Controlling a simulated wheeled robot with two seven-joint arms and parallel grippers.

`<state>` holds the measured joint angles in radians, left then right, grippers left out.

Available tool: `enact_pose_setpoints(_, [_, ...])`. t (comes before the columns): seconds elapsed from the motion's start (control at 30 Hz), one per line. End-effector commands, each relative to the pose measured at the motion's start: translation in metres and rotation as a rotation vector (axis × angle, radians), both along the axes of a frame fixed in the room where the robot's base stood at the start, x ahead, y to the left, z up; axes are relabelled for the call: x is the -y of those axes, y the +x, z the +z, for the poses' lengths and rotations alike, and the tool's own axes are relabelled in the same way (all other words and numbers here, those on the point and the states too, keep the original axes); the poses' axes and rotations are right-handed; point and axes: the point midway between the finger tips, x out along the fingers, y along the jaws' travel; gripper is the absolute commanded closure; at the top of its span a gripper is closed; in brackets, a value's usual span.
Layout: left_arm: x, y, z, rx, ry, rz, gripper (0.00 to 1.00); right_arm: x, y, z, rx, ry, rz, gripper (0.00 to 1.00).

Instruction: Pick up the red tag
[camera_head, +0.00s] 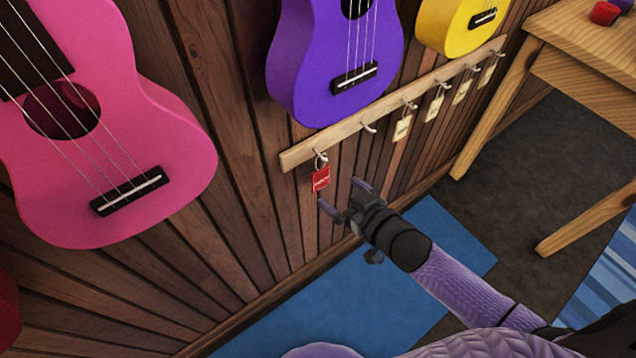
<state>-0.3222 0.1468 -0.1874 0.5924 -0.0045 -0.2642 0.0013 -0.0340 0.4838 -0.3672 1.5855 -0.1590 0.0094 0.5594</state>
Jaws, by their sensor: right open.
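The red tag (321,179) hangs by a ring from the leftmost hook of a wooden hook rail (390,106) on the plank wall. My right gripper (340,195) is just below and to the right of the tag. Its two fingers are spread apart and point towards the wall, with nothing between them. The tag appears apart from the fingers, though the exact depth gap is hard to tell. My left gripper is not in view.
Several cream tags (402,127) hang on hooks further right; one hook is empty. Pink (100,130), purple (325,65) and yellow (455,25) ukuleles hang on the wall. A wooden table (580,60) stands at the right. A blue mat (340,300) lies on the floor.

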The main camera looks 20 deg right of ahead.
Motion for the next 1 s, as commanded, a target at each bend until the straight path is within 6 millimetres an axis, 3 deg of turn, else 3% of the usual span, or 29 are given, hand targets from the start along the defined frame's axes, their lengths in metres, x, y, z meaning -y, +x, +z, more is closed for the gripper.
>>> enact_pose_setpoints(0.4, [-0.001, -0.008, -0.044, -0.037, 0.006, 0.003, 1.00, -0.022, 0.068, -0.027, -0.004, -0.003, -0.003, 0.00])
enact_pose_setpoints(0.67, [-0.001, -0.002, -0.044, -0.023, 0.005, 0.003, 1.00, -0.024, 0.073, -0.023, -0.005, -0.002, -0.003, 0.00])
enact_pose_setpoints(1.0, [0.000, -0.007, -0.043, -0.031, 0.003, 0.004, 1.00, -0.024, 0.072, -0.024, -0.006, -0.002, -0.004, 0.70])
